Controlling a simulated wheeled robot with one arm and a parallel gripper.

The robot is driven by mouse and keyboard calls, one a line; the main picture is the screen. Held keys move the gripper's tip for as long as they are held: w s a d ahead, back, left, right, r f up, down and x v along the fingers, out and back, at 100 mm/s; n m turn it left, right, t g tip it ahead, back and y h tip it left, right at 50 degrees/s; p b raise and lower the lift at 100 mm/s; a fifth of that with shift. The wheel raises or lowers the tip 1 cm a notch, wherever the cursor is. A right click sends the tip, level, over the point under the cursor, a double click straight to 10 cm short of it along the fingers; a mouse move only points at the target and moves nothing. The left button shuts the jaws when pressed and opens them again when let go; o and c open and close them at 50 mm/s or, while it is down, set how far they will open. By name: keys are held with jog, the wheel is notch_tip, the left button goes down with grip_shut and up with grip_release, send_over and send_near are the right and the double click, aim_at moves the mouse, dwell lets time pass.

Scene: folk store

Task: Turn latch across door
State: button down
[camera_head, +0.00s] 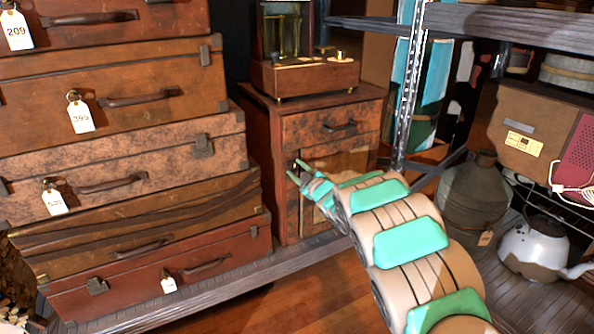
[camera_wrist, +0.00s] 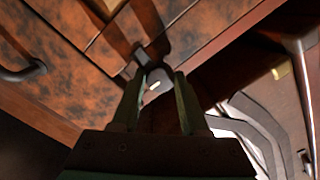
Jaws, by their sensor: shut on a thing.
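The small brown wooden cabinet (camera_head: 262,150) stands at the middle back, with a drawer above a door (camera_head: 345,162). My gripper (camera_head: 296,169) is at the upper left edge of the door, at the front frame. In the wrist view my gripper (camera_wrist: 162,76) has its two fingers close around a small dark metal latch (camera_wrist: 153,73), shut on it. The latch sits near the joint between the door panel and the frame. Its lower part shows between the fingers; its exact angle across the door is hard to tell. In the head view my gripper covers the latch.
A tall stack of suitcases (camera_head: 120,150) stands close left of the cabinet. A wooden box with a brass device (camera_head: 305,77) sits on top. A metal shelf post (camera_head: 408,85), a dark jug (camera_head: 482,200) and a white kettle (camera_head: 530,247) are to the right. A drawer handle (camera_wrist: 25,72) shows in the wrist view.

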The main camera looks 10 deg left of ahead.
jog(key=shift+f, duration=0.1)
jog(key=shift+c, duration=2.1)
grip_release()
jog(key=b+v, duration=0.1)
jog(key=v, duration=0.6)
jog(key=shift+s+d, duration=0.25)
jog(key=shift+s, duration=0.05)
